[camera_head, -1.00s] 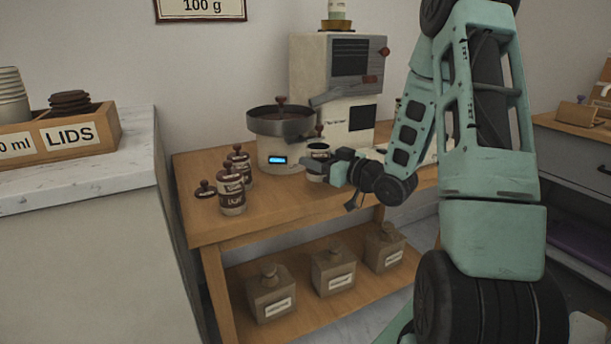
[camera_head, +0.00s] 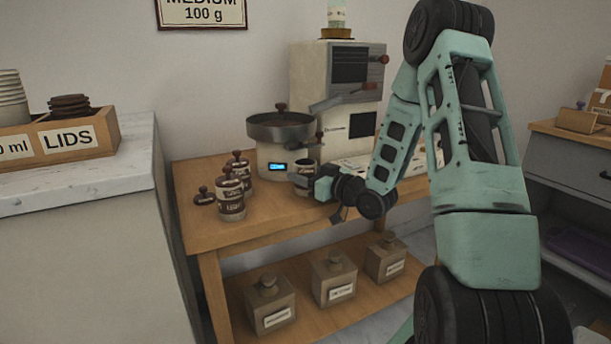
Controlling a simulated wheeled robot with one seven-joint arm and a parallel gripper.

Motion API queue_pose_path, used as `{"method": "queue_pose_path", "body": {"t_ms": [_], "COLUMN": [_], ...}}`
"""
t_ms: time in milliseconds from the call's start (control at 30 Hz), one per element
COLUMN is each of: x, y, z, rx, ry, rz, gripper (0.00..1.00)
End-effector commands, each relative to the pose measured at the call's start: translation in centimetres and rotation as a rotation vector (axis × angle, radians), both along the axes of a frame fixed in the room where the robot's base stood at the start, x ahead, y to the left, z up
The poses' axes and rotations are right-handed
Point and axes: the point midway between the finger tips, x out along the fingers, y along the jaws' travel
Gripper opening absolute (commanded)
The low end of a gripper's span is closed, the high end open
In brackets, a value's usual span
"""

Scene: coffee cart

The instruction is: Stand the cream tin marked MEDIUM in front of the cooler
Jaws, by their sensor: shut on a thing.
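My gripper (camera_head: 318,184) is shut on a small cream tin (camera_head: 303,181) with a dark label band and a dark knob. It holds the tin upright at the right of the round cooler (camera_head: 281,127), low over the wooden table. I cannot read the label on the held tin, and I cannot tell if its base touches the table. The cooler is a grey pan on a cream base with a lit blue display. More cream tins with dark lids (camera_head: 231,200) stand at its left, one labelled LIGHT as far as I can read.
The cream roaster (camera_head: 345,85) rises behind the cooler. A dark lid (camera_head: 204,196) lies at the left of the tins. The tabletop (camera_head: 262,217) is clear in front of the cooler. Several knobbed boxes (camera_head: 334,278) stand on the shelf below. A white counter (camera_head: 100,168) stands at left.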

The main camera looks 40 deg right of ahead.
Motion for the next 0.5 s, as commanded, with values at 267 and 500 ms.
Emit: {"method": "queue_pose_path", "body": {"t_ms": [267,500], "x": [0.0,-0.48], "y": [0.01,-0.1], "z": [-0.1,0.22], "rx": [0.0,0.001], "ry": [0.0,0.002], "rz": [0.0,-0.001], "gripper": [0.74,0.74]}}
